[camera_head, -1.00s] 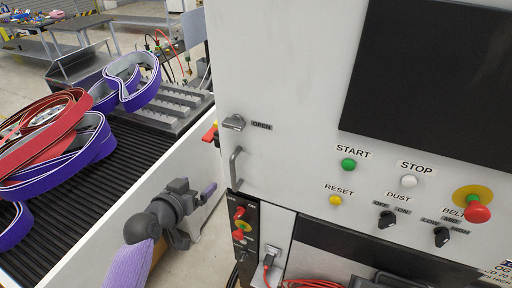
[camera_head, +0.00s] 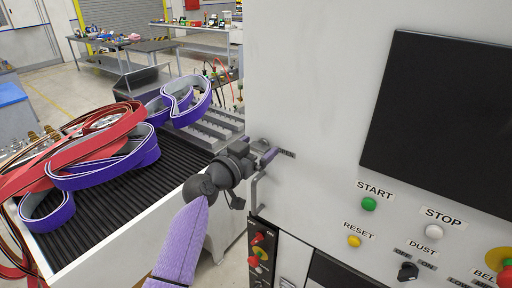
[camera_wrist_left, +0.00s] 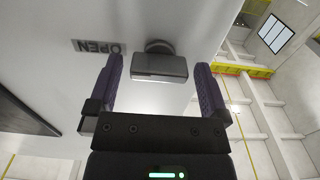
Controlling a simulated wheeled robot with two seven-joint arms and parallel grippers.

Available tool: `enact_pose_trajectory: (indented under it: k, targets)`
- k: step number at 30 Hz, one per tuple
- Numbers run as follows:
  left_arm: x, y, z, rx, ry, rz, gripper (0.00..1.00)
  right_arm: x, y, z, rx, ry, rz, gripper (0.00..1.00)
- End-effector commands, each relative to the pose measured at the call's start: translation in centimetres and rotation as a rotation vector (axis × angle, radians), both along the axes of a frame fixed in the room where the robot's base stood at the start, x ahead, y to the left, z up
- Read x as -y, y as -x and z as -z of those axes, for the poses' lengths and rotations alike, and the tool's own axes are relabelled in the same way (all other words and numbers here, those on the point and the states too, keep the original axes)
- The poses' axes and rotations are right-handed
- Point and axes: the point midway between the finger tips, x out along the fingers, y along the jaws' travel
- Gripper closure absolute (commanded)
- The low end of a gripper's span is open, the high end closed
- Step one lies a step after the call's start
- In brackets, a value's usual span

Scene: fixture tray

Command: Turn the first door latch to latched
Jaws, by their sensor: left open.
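The door latch (camera_wrist_left: 160,66) is a grey metal knob with a flat handle on the white machine panel. In the left wrist view it lies between the two purple fingers of my left gripper (camera_wrist_left: 155,90), which is open, with a gap on each side. The label beside the latch (camera_wrist_left: 98,47) reads OPEN. In the head view my left gripper (camera_head: 268,155) is at the panel's left edge and hides most of the latch. The door's bar handle (camera_head: 257,189) is just below it. My right gripper is not in view.
The white panel carries a green START button (camera_head: 369,204), a white STOP button (camera_head: 431,244) and a yellow RESET button (camera_head: 354,242). A black conveyor (camera_head: 120,200) with purple and red belts (camera_head: 105,165) lies left of the machine, close to my left arm.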

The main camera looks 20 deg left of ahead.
Motion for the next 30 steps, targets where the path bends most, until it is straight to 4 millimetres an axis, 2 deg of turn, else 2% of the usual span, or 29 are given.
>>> enact_pose_trajectory:
  k: [5, 15, 18, 30]
  targets:
    - [0.02, 0.01, 0.02, 0.000, 0.000, 0.000, 0.00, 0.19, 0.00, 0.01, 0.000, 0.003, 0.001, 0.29]
    - [0.00, 0.02, 0.04, 0.000, 0.000, 0.000, 0.72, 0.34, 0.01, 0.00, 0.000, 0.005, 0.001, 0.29]
    - [0.00, 0.03, 0.04, -0.001, 0.000, 0.000, 0.88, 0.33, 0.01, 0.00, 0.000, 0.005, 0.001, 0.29]
    - [-0.05, 0.01, 0.05, -0.038, 0.103, 0.000, 0.88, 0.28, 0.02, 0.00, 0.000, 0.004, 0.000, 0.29]
